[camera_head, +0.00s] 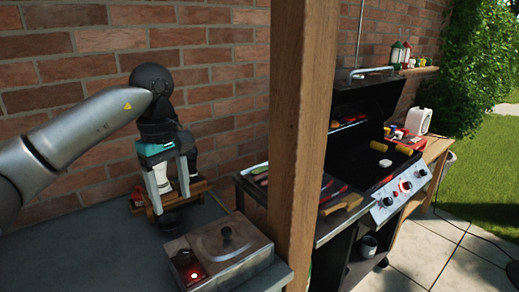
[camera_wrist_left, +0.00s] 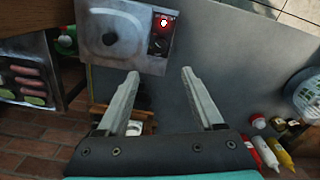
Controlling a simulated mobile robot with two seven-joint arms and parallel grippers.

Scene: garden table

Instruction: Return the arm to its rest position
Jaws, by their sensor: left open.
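My left arm comes in from the left in the head view. Its left gripper (camera_head: 172,204) points down over the grey worktop (camera_head: 95,250), in front of a small wooden rack by the brick wall. In the left wrist view the two fingers of the left gripper (camera_wrist_left: 160,73) are spread apart with nothing between them. The worktop (camera_wrist_left: 225,60) shows beyond the tips. My right gripper is not in view.
A hot plate (camera_head: 225,250) with a lit red lamp stands right of the gripper; it also shows in the wrist view (camera_wrist_left: 112,32). A wooden post (camera_head: 300,130) stands before the open grill (camera_head: 375,150).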

